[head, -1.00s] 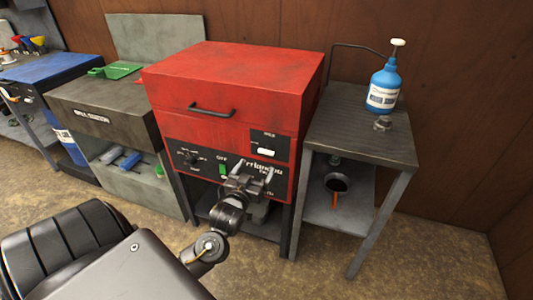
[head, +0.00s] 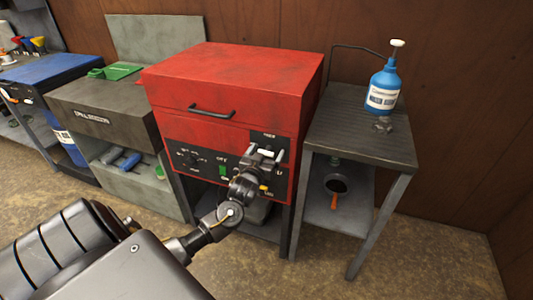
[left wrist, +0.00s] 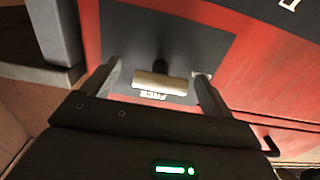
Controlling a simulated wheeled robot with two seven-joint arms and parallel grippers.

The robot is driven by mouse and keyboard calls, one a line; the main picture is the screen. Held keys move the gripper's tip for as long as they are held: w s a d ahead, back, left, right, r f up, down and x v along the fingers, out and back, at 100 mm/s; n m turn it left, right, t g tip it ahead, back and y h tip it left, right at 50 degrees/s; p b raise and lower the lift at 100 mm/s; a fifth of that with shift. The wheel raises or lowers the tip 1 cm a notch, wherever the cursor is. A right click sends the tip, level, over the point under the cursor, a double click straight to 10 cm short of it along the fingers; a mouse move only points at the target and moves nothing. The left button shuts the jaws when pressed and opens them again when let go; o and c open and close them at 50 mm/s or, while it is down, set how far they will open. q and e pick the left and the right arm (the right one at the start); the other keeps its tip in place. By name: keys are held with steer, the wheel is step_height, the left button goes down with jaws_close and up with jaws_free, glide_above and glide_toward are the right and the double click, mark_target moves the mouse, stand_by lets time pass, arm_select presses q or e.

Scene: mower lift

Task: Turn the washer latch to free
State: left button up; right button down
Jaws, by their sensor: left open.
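The red parts washer (head: 225,85) stands in the middle of the head view. Its latch (head: 266,151) is a small pale bar, lying roughly level on a black plate at the upper right of the front. In the left wrist view the latch (left wrist: 160,83) is a pale bar on a dark stem, with a small label beside it that I cannot read surely. My left gripper (head: 265,154) is open in front of the plate. In the left wrist view its fingers (left wrist: 158,74) stand on either side of the bar, not closed on it. My right gripper is out of view.
Below the latch, the front panel carries a knob (head: 191,158) and a green switch (head: 222,170). A black lid handle (head: 211,111) sticks out above. A grey side table (head: 398,147) with a blue pump bottle (head: 383,88) stands close on the right.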

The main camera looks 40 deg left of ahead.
arm_select(q)
steer(key=c, duration=0.9)
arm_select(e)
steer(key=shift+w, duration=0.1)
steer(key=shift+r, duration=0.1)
